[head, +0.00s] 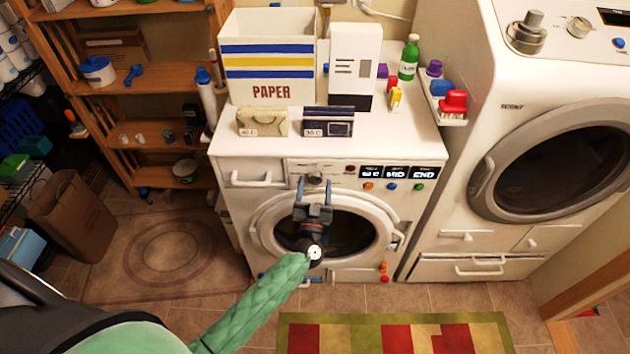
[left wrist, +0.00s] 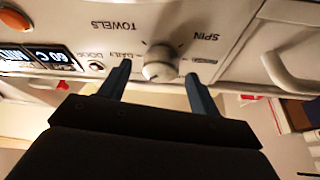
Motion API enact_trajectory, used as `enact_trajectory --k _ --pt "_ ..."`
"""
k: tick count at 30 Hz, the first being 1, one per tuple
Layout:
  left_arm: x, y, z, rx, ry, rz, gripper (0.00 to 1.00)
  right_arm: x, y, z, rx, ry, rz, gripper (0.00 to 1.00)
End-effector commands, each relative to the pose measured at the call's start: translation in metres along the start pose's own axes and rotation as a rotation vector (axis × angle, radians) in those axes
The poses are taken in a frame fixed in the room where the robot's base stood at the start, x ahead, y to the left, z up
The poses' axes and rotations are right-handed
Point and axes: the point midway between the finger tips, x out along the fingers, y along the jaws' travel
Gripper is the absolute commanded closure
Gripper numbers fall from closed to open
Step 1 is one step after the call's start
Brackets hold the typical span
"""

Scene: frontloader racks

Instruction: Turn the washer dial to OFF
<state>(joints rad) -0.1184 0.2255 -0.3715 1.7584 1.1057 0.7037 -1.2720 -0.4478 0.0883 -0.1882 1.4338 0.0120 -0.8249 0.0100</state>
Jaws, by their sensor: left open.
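The washer (head: 225,160) is the white front-loading machine in the middle of the head view. Its dial (head: 315,179) is a small round knob on the front panel; the left wrist view shows it larger (left wrist: 163,62), silver-grey, among labels such as TOWELS, SPIN and DAILY. That view is upside down, and I cannot read an OFF mark or the dial's setting. My left gripper (head: 314,182) is open in front of the panel, its two blue-grey fingers (left wrist: 158,76) on either side of the dial, their tips close to it. I cannot tell whether they touch it. My right gripper is not in view.
A paper bin (head: 270,75), boxes and a green bottle (head: 409,58) stand on the washer's top. The display (head: 397,172) is right of the dial, a drawer handle (head: 251,180) left. A second machine (head: 470,130) stands at right, wooden shelves (head: 150,110) at left.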

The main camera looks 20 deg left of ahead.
Motion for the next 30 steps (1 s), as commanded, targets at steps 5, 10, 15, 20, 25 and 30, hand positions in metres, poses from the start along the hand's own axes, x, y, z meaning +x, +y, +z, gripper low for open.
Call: enact_trajectory --k 5,10,15,20,25,30 --pt "0.0103 -0.0001 -0.0002 -0.001 -0.001 0.000 0.37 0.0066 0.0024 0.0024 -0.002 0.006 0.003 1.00" --pt "0.0116 0.0001 0.0005 -0.001 -0.001 0.000 0.37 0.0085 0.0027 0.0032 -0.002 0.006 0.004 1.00" --pt "0.0114 0.0002 0.0004 -0.001 -0.001 0.000 0.45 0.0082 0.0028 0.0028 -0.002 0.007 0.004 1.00" --pt "0.0114 0.0002 0.0003 -0.001 -0.001 0.000 0.76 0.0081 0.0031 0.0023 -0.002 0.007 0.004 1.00" --pt "0.0113 0.0002 0.0003 -0.003 -0.001 -0.001 0.81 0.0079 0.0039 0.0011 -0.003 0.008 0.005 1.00" --pt "0.0109 0.0008 0.0006 -0.033 -0.001 -0.013 0.81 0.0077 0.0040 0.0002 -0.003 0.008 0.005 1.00"
